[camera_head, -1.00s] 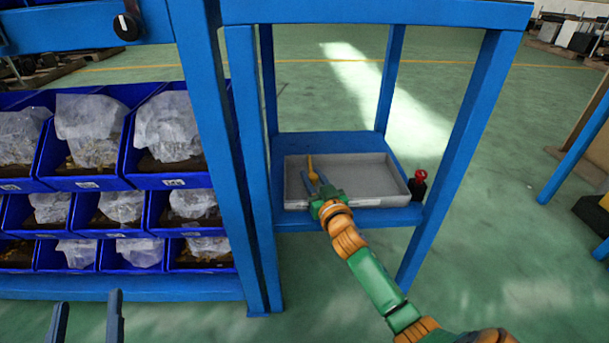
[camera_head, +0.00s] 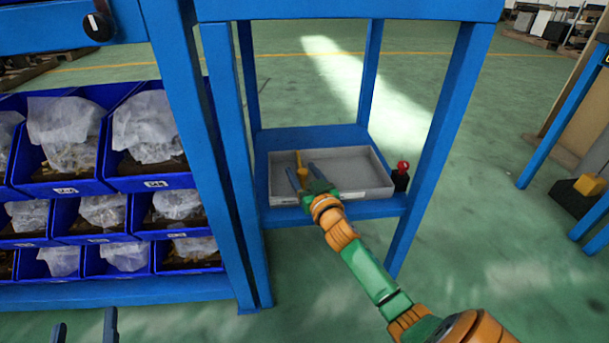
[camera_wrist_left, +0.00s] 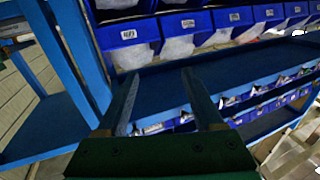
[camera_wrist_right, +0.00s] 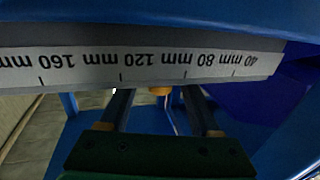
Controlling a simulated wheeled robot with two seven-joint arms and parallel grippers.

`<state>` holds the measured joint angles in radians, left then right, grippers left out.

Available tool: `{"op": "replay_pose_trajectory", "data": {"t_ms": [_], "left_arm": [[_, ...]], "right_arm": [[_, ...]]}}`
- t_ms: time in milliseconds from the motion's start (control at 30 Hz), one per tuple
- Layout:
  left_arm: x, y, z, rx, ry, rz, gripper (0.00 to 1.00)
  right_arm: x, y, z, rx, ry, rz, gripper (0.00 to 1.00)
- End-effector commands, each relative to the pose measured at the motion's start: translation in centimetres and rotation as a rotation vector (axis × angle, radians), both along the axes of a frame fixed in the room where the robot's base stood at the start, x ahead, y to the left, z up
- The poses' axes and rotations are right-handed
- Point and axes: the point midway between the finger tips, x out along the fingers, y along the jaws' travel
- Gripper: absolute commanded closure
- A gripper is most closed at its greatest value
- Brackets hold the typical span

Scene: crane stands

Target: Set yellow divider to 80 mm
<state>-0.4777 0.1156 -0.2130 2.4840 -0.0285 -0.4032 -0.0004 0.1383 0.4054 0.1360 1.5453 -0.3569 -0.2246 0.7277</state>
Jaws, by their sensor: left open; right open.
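The yellow divider (camera_head: 299,159) stands in the left part of a grey tray (camera_head: 352,174) on the blue stand's lower shelf. My right gripper (camera_head: 302,171) is open, with its fingers around or just before the divider. In the right wrist view the yellow piece (camera_wrist_right: 160,91) shows between the open fingers, below the scale strip (camera_wrist_right: 150,63). The strip reads upside down, from 40 to 160 mm. The yellow piece appears between the 80 and 120 ticks, but its exact reading is unclear. My left gripper (camera_head: 84,326) is open and empty, away from the tray.
Blue posts (camera_head: 228,165) of the stand flank the tray. A black device with a red knob (camera_head: 402,168) stands at the shelf's right edge. Blue bins (camera_head: 153,185) with bagged parts fill the rack at left.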

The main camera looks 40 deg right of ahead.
Motion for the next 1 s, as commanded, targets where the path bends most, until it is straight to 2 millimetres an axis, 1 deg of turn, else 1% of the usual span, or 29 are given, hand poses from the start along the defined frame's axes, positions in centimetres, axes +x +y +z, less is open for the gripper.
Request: {"op": "replay_pose_trajectory", "data": {"t_ms": [67,167,267,400,500,600,700,800,1000], "left_arm": [[0.0,0.2,-0.9,0.011,0.051,0.004,0.31],[-0.3,0.5,-3.0,0.035,0.168,0.013,0.31],[-1.0,1.1,-5.6,0.064,0.308,0.024,0.31],[-2.8,1.8,-9.2,0.103,0.506,0.038,0.31],[-4.4,2.5,-11.4,0.131,0.647,0.047,0.31],[-6.3,3.1,-13.3,0.154,0.775,0.056,0.31],[-7.8,3.5,-14.5,0.172,0.871,0.060,0.31],[-8.8,3.8,-15.3,0.182,0.929,0.063,0.31],[-9.3,3.9,-15.6,0.186,0.955,0.065,0.31]], "right_arm": [[-0.3,0.1,0.1,0.001,0.000,0.001,0.36],[-1.1,0.4,0.2,0.001,0.001,0.001,0.36],[-2.0,0.6,0.2,0.001,0.001,0.001,0.36],[-3.4,1.1,0.1,0.002,0.001,0.000,0.36],[-4.5,1.3,0.2,0.001,0.002,0.000,0.36],[-5.4,1.6,0.1,0.002,0.002,0.000,0.36],[-6.2,1.8,0.1,0.002,0.002,0.000,0.36],[-6.6,1.9,0.0,-0.001,0.001,0.000,0.36],[-6.8,2.0,0.0,-0.001,0.000,-0.001,0.36]]}}
